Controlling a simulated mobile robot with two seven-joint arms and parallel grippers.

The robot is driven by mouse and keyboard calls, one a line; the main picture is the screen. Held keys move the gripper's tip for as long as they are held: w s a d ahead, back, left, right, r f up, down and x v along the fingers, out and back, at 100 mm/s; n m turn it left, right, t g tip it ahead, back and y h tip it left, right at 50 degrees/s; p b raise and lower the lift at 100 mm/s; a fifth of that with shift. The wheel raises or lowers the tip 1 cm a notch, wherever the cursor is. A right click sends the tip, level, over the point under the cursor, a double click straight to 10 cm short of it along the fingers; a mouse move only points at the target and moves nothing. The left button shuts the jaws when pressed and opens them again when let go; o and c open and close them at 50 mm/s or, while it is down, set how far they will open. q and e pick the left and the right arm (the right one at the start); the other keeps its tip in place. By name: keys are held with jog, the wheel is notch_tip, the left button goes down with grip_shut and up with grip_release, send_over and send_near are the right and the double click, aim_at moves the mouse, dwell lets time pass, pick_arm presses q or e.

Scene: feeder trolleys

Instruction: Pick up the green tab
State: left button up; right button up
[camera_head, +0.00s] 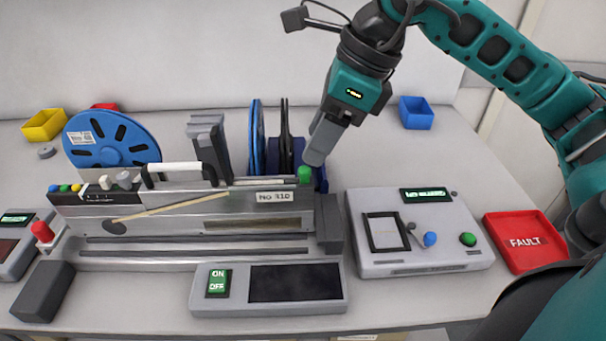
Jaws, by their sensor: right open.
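The green tab (305,173) stands at the top right end of the silver feeder (270,212) marked No 310. My right gripper (315,157) comes in from the upper right, tilted, with its fingertips just above and slightly right of the green tab. It is open, and nothing shows between its fingers. The fingers overlap in this view, so the gap between them is hidden. I cannot tell whether a finger touches the tab. My left gripper is not in view.
A blue reel (111,140) stands behind the feeder at left, with dark reels (285,140) behind the tab. A control box (418,255) and red FAULT tray (524,241) lie at right. A blue bin (416,113) stands behind. An ON/OFF panel (268,290) lies in front.

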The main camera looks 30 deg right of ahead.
aim_at(304, 169)
jog(key=x, duration=0.5)
jog(key=shift+s+f, duration=0.15)
jog(key=shift+c, duration=0.2)
grip_shut()
